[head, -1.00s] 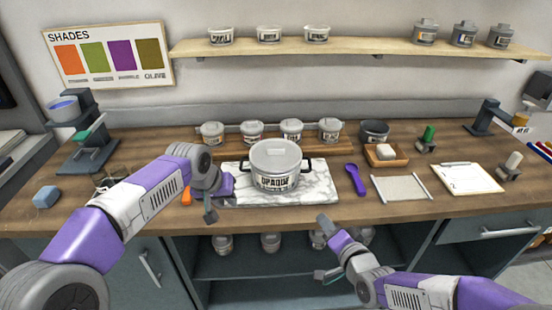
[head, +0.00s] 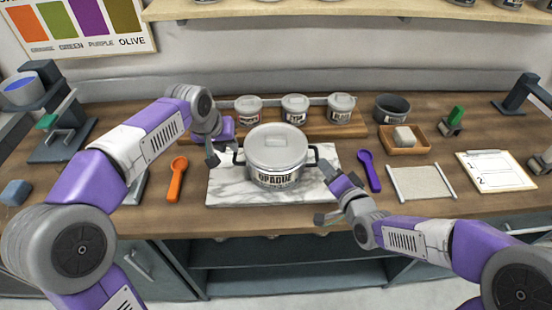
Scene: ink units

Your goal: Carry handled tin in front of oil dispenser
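The handled tin (head: 276,158) is a pale grey lidded pot labelled OPAQUE, upright on the marble slab (head: 228,190), with a dark handle on each side. My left gripper (head: 229,130) is beside and slightly behind its left handle, apart from it. My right gripper (head: 334,180) is in front and to the right of its right handle, also apart. Both seem empty; their fingertips are too small to show an opening. A dark stand with a blue-filled cup (head: 22,88) is at the left, and a similar dark stand (head: 522,95) at the right. I cannot tell which is the oil dispenser.
Small tins (head: 295,108) stand on a wooden board behind the pot. An orange spoon (head: 176,180) and a purple spoon (head: 369,172) flank the slab. A soap-like block (head: 403,136) sits in a wooden tray. A mat (head: 421,183) and a clipboard (head: 496,170) lie at right.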

